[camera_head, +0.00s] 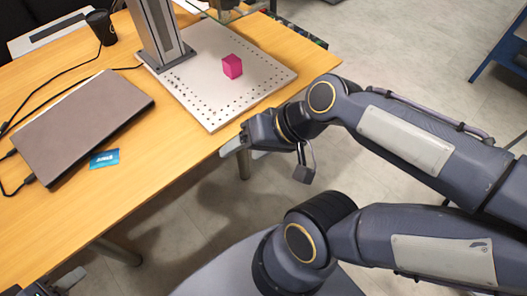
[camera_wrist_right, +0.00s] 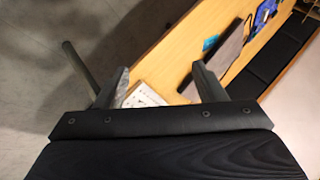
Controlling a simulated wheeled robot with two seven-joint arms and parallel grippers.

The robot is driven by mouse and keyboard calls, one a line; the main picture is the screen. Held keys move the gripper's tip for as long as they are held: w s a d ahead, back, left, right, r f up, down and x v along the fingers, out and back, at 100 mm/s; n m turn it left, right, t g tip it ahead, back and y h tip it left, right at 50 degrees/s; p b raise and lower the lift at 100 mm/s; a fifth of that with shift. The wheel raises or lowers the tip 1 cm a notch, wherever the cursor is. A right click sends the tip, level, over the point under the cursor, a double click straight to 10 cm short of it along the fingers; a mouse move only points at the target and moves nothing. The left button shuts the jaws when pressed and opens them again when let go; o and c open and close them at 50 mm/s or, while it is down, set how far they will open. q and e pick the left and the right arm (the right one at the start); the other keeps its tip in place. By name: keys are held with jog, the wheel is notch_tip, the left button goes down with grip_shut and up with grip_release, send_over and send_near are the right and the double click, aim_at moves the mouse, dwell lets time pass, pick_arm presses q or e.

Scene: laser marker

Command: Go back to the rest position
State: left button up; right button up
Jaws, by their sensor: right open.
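My right gripper (camera_head: 236,147) is at the table's front edge, close to the near corner of the perforated white plate. In the right wrist view its two fingers (camera_wrist_right: 160,85) are spread apart with nothing between them. A bright pink cube (camera_head: 232,67) sits on the plate (camera_head: 215,110), beyond the right gripper and apart from it. A small part of my left gripper (camera_head: 68,284) shows at the bottom left corner. Most of it is cut off by the frame, so its jaws cannot be judged.
The wooden table (camera_head: 180,135) holds a closed grey laptop (camera_head: 85,122), a blue card (camera_head: 104,159), a black cup (camera_head: 101,27) and cables. A grey column (camera_head: 160,35) stands at the plate's back left. Bare floor (camera_head: 400,50) lies right of the table.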

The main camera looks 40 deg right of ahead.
jog(key=s+d+n+h, duration=0.1)
jog(key=s+d+f+n+h, duration=0.1)
jog(key=shift+s+d+f+n, duration=0.15)
jog(key=shift+f+n, duration=0.1)
jog(key=shift+n, duration=0.15)
notch_tip(320, 180, up, 10)
jog(key=p, duration=0.9)
jog(key=shift+f, duration=0.25)
